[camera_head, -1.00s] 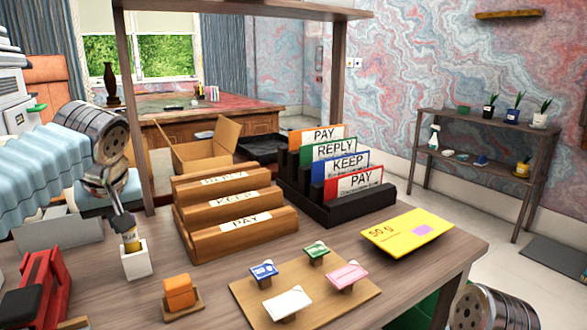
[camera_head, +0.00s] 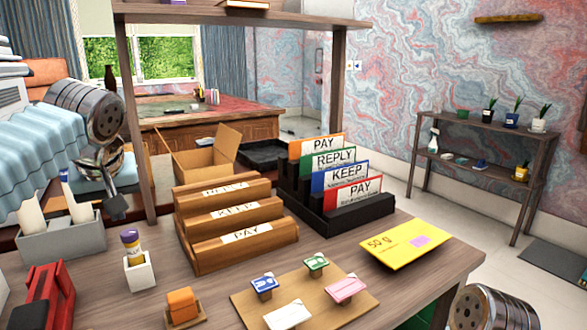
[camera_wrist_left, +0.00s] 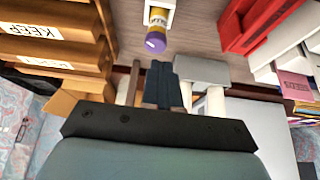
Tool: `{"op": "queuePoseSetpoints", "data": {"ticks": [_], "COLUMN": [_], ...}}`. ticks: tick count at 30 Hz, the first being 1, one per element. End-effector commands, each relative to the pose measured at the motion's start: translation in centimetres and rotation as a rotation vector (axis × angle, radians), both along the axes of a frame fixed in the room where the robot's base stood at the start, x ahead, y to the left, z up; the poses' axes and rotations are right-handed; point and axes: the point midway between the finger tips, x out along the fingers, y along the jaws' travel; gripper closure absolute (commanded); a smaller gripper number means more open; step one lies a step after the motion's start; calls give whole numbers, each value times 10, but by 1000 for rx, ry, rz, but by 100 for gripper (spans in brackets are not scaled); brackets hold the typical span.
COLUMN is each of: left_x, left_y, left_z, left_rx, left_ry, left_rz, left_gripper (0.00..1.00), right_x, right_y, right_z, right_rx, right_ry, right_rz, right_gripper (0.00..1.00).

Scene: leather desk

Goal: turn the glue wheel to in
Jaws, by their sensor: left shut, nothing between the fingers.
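The glue stick (camera_head: 132,246) stands upright in a small white square holder (camera_head: 139,274) on the desk. In the left wrist view, the closed dark fingers (camera_wrist_left: 163,72) are just below the purple end of the glue stick (camera_wrist_left: 156,42). I cannot make out any in or out marking on the wheel.
A wooden letter sorter (camera_head: 238,232) stands right of the glue. An orange block on a stand (camera_head: 183,305) and a stamp board (camera_head: 335,309) are in front. A red device (camera_head: 45,298) and a grey tray (camera_head: 62,240) with white rolls are left.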

Motion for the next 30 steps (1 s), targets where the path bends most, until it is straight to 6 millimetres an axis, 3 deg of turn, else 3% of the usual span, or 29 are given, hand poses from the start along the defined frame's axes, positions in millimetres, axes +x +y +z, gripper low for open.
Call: {"op": "queuePoseSetpoints", "data": {"ticks": [9,14,19,24,30], "left_x": [-3,-4,-4,-4,-3], "left_y": [1,-1,-2,-2,-2], "left_z": [7,6,-14,-42,-58], "left_rx": [-10,-2,1,-1,0], "left_ry": [8,-5,-3,-5,-6], "left_rz": [-389,-490,-499,-499,-498], "left_gripper": [100,100,100,100,100], "right_x": [0,0,0,0,0], "right_y": [1,1,1,1,0], "right_z": [0,0,-1,-18,-30], "right_rx": [2,3,3,2,0], "right_ry": [0,1,1,0,1], "right_rz": [4,5,5,4,0], "right_gripper": [57,57,57,57,57]}}
